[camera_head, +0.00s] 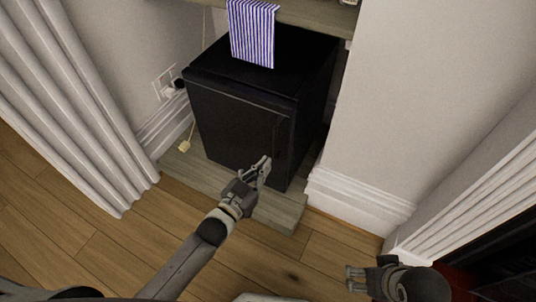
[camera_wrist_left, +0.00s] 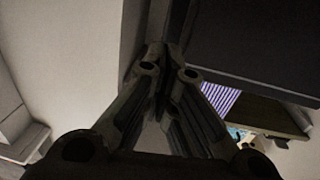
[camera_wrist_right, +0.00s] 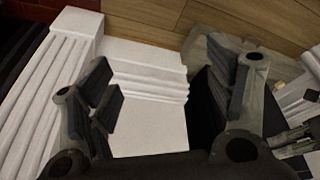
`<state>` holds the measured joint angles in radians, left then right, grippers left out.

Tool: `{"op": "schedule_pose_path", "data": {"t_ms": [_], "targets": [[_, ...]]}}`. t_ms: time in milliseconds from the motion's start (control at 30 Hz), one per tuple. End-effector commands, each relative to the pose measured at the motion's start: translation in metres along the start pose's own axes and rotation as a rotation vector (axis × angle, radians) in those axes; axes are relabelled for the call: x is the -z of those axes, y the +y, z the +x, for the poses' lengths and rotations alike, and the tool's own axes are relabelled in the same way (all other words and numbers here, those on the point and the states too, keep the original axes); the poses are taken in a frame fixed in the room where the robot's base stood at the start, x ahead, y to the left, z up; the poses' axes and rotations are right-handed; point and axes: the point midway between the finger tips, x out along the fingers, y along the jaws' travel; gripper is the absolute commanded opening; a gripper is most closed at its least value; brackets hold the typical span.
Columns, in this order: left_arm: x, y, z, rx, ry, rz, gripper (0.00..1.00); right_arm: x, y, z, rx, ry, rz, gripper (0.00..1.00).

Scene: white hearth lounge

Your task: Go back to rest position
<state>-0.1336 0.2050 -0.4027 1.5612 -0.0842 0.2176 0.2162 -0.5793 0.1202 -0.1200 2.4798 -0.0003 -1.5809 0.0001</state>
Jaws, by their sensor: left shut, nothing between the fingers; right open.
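My left gripper (camera_head: 262,172) is shut and empty in front of the lower right part of a black box-shaped cabinet or small fridge (camera_head: 240,120). I cannot tell whether the fingertips touch its front. In the left wrist view the left fingers (camera_wrist_left: 166,58) come together, with the dark cabinet (camera_wrist_left: 255,45) at the upper right. My right gripper (camera_head: 356,280) is low at the right of the head view, over the floor. In the right wrist view its fingers (camera_wrist_right: 160,95) are wide apart with nothing held between them.
The cabinet stands on a low grey plinth (camera_head: 280,213) under a shelf (camera_head: 315,18) with a striped cloth (camera_head: 252,32) hanging over it. White curtain (camera_head: 75,100) is at the left. White wall and moulded baseboard (camera_head: 355,200) are at the right. Wooden floor (camera_head: 130,245) is clear in front.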

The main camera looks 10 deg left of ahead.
Motion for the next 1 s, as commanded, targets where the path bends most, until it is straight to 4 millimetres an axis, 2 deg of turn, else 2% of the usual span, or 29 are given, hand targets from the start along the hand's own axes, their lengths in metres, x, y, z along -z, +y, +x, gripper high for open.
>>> {"op": "schedule_pose_path", "data": {"t_ms": [133, 300, 667, 867, 1000], "targets": [[0.001, 0.007, -0.025, 0.000, -0.002, -0.002, 0.00, 0.001, 0.000, -0.003, 0.000, -0.002, 0.000, 0.76], [0.000, 0.011, -0.040, 0.000, 0.000, 0.001, 0.00, 0.001, -0.001, 0.014, 0.002, -0.009, -0.001, 0.76], [-0.001, 0.012, -0.045, 0.005, -0.011, 0.000, 0.00, 0.001, -0.001, 0.018, 0.003, -0.010, -0.001, 0.76], [-0.010, 0.002, -0.052, 0.065, -0.151, -0.008, 0.00, 0.001, -0.001, 0.018, 0.003, -0.010, -0.001, 0.76], [-0.021, -0.010, -0.068, 0.125, -0.321, -0.018, 0.00, 0.001, -0.001, 0.018, 0.003, -0.010, -0.001, 0.76]]}}
